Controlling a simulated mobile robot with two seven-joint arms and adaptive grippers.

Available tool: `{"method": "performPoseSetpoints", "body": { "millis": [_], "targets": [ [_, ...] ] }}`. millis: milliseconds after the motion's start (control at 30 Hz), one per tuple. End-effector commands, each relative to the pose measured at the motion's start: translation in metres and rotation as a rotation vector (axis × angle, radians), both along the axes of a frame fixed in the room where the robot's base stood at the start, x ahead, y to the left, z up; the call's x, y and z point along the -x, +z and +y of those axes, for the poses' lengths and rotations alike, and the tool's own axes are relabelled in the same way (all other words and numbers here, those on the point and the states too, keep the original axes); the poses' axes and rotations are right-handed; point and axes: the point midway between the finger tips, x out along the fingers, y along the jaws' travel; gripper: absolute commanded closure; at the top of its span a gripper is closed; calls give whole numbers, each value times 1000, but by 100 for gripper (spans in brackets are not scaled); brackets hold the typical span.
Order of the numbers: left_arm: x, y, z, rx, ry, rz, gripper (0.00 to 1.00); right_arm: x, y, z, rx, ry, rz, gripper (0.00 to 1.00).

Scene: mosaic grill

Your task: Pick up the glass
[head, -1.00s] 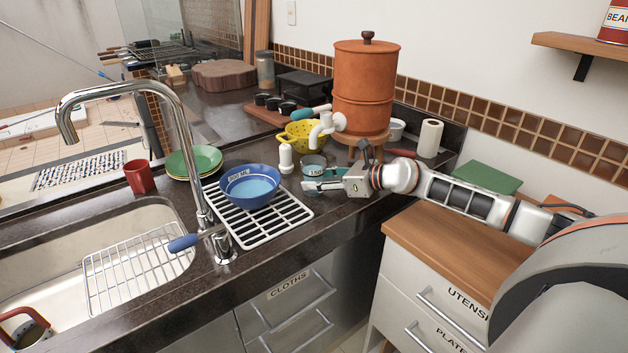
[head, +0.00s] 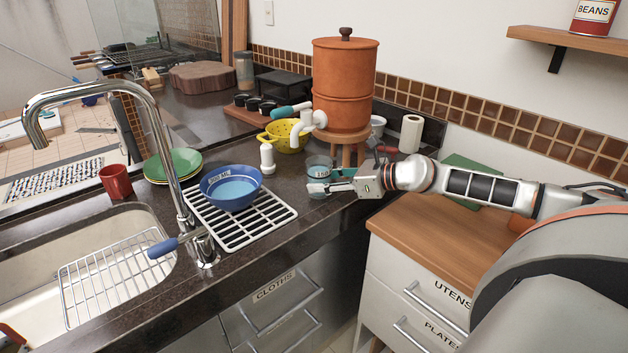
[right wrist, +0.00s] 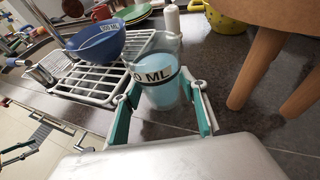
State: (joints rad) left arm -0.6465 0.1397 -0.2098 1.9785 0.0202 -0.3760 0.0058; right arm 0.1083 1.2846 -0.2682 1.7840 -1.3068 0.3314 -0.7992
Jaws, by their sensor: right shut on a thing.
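The glass (head: 319,163) is clear, holds pale blue liquid and has a dark band with a volume label. My right gripper (head: 324,186) is shut on it at the counter's front edge, left of the wooden stand. In the right wrist view the glass (right wrist: 160,88) stands between the two teal-padded fingers of the gripper (right wrist: 163,105), roughly upright. I cannot tell whether its base touches the counter.
A blue bowl (head: 231,188) sits on the white drying rack (head: 262,226) to the left. A white bottle (head: 267,160), a yellow colander (head: 286,136) and a terracotta water filter (head: 344,85) on a wooden stand (head: 347,155) are close by. A wooden-topped cabinet (head: 440,243) is at right.

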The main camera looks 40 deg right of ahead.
Motion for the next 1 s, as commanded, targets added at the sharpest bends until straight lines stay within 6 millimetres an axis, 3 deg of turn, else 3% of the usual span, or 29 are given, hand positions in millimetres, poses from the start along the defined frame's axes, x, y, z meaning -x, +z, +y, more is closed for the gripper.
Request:
{"method": "performPoseSetpoints", "body": {
  "millis": [167,200,400,700,1000],
  "targets": [
    [-1,-2,1,-2,0,-2,64,11,0,-5,4,1,1,93],
    [-3,3,1,-2,1,-6,64,9,18,-5,8,3,-8,93],
    [-5,10,0,6,3,-12,64,9,67,-5,7,2,-7,93],
    [0,6,-1,10,3,2,64,9,123,-5,4,1,-5,93],
    [2,5,-1,9,2,7,64,9,140,-4,1,1,-3,93]
  ]
}}
